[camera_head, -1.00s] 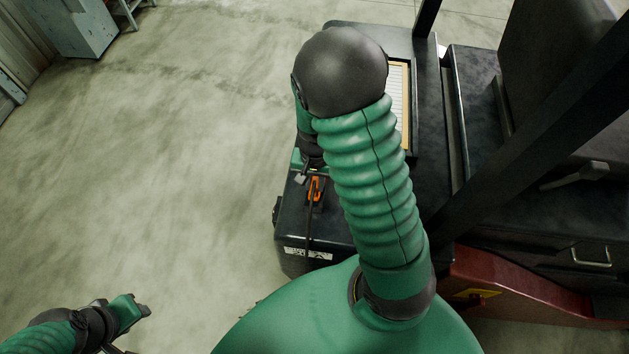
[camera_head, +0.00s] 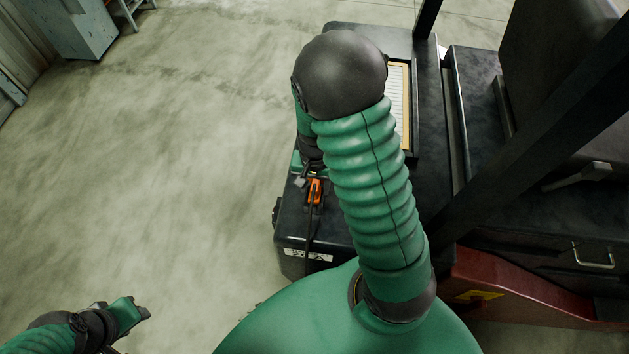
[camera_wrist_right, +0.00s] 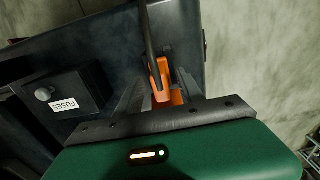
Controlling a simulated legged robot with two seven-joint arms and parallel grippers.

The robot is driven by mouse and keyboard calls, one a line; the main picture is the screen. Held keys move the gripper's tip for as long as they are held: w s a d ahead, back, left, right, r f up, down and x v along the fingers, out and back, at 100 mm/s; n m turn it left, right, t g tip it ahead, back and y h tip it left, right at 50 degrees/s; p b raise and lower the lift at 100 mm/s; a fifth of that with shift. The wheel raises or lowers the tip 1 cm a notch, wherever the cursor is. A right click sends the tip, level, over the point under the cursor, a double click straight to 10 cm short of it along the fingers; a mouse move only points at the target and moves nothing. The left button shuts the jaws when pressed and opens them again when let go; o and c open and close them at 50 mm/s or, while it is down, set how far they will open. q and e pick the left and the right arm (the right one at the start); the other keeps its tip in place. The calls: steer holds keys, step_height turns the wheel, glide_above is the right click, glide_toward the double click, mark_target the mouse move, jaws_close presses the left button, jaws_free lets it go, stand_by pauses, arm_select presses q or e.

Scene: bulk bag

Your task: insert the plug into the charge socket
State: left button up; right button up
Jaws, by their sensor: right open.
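An orange plug (camera_head: 315,192) with a black cable is at the near left part of the dark truck body. In the right wrist view the orange plug (camera_wrist_right: 159,80) lies between the two fingers of my right gripper (camera_wrist_right: 160,92), with gaps beside it. That gripper is open. In the head view my right gripper (camera_head: 303,181) is mostly hidden by my arm, next to the plug. A second orange part (camera_wrist_right: 176,97) shows behind the plug; I cannot tell whether it is the charge socket. My left gripper (camera_head: 142,311) hangs over the floor at lower left, away from the truck; its jaw opening is unclear.
The dark truck body (camera_head: 290,228) has a label on its near side. In the wrist view a box marked FUSES (camera_wrist_right: 66,102) with a knob is left of the fingers. A black post (camera_head: 540,125) rises at right. Open concrete floor (camera_head: 150,170) lies to the left.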

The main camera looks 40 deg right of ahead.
step_height(320, 180, up, 17)
steer(key=shift+f, duration=0.15)
steer(key=shift+b, duration=0.3)
